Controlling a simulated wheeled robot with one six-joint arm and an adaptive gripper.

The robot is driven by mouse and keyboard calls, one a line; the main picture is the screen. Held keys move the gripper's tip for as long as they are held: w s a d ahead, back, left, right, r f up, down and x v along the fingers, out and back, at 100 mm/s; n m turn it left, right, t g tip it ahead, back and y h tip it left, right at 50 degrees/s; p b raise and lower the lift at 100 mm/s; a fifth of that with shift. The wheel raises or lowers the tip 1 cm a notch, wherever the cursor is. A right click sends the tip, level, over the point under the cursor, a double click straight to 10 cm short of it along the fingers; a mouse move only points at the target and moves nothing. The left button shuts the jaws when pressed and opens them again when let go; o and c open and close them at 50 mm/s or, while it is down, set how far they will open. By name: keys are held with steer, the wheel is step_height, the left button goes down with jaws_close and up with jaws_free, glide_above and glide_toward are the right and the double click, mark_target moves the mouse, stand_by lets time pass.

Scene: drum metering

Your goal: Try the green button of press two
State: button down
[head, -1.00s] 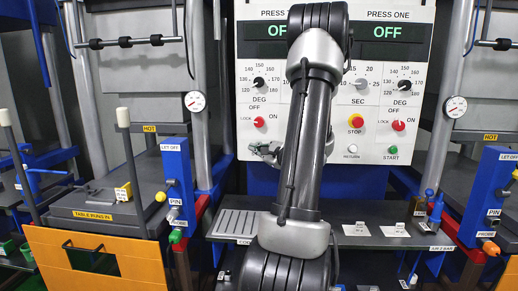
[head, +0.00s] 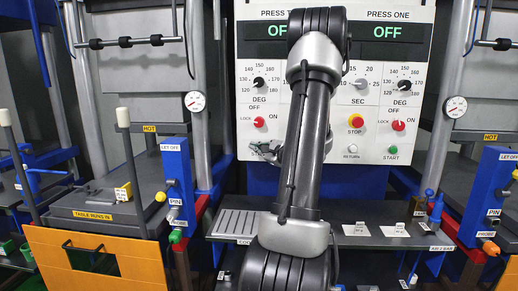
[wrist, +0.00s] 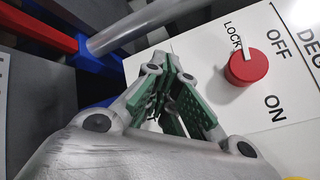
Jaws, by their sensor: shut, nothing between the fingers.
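The left half of the white control panel (head: 245,90) is headed "PRESS T", the rest hidden by my arm, and its display reads "OF". The green button of this half is not visible in either view; my gripper covers the area below the red lock knob (head: 258,122). My gripper (head: 262,148) is in front of that lower left part, partly behind my arm. In the wrist view the gripper (wrist: 170,85) is shut and empty, its green-padded fingers beside the panel face. The red knob (wrist: 248,66) is to its right. Contact with a button cannot be told.
Press one's half shows "OFF", a yellow-ringed red stop button (head: 355,121), a white return button (head: 352,148) and a green start button (head: 392,150). A dark shelf (head: 370,214) runs below the panel. Blue posts (head: 180,185) and orange-fronted presses flank it.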

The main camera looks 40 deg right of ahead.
stand_by(0.8)
steer(key=shift+w+d, duration=0.25)
steer(key=shift+d, duration=0.05)
steer(key=shift+w+d, duration=0.3)
steer(key=shift+d, duration=0.05)
stand_by(0.6)
stand_by(0.4)
steer(key=shift+s+a, duration=0.6)
steer(key=shift+a, duration=0.05)
steer(key=s+a, duration=0.3)
steer(key=shift+s+a, duration=0.1)
steer(key=shift+a, duration=0.3)
stand_by(0.8)
